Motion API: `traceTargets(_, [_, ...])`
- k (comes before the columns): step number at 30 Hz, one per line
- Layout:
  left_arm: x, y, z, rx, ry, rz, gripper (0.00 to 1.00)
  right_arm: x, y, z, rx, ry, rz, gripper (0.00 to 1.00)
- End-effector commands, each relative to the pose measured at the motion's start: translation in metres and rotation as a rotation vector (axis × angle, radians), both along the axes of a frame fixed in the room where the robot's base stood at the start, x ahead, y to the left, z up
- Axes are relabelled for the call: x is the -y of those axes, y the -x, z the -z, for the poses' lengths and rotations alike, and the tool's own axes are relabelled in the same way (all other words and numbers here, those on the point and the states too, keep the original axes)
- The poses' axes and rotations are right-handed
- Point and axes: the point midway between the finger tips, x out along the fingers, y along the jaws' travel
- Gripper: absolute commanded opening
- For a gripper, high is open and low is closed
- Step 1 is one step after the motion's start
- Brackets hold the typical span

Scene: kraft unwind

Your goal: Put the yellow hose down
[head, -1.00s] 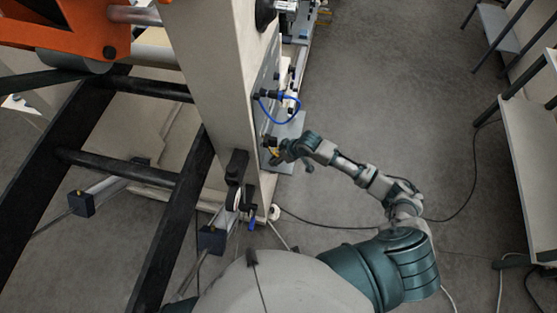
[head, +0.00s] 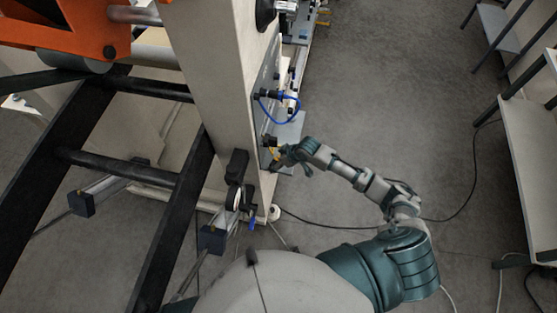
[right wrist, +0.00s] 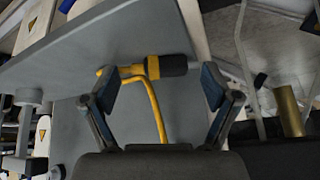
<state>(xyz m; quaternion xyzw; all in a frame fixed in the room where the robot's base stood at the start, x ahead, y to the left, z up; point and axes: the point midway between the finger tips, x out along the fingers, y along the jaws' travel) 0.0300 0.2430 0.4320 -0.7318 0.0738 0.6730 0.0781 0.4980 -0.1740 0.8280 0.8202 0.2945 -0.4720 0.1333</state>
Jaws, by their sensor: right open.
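The yellow hose (right wrist: 155,105) shows in the right wrist view, with a black-and-yellow end piece (right wrist: 166,67) at its top. It lies against a grey panel or plate, between and beyond the two fingers of my right gripper (right wrist: 160,90). The fingers are spread and do not touch it. The lower part of the hose is hidden behind the gripper body. My left gripper is not in view.
The beige post (head: 220,80) stands left of my right arm. A blue hose (head: 282,110) loops from its side panel above the gripper. A brass-coloured cylinder (right wrist: 288,110) is right of the gripper.

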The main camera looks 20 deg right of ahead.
Motion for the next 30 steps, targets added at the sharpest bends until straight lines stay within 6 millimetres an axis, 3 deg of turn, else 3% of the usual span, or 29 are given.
traceTargets(5, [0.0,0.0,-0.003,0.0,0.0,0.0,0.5,0.011,0.009,-0.023,0.002,0.003,0.0,0.87])
traceTargets(12, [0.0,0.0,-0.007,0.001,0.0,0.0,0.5,0.03,0.03,-0.069,0.002,0.002,-0.001,0.87])
traceTargets(18, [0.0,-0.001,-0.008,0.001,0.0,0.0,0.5,0.04,0.042,-0.094,0.0,0.001,0.001,0.87])
traceTargets(30, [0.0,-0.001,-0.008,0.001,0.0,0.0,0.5,0.042,0.045,-0.101,0.0,0.0,0.0,0.87])
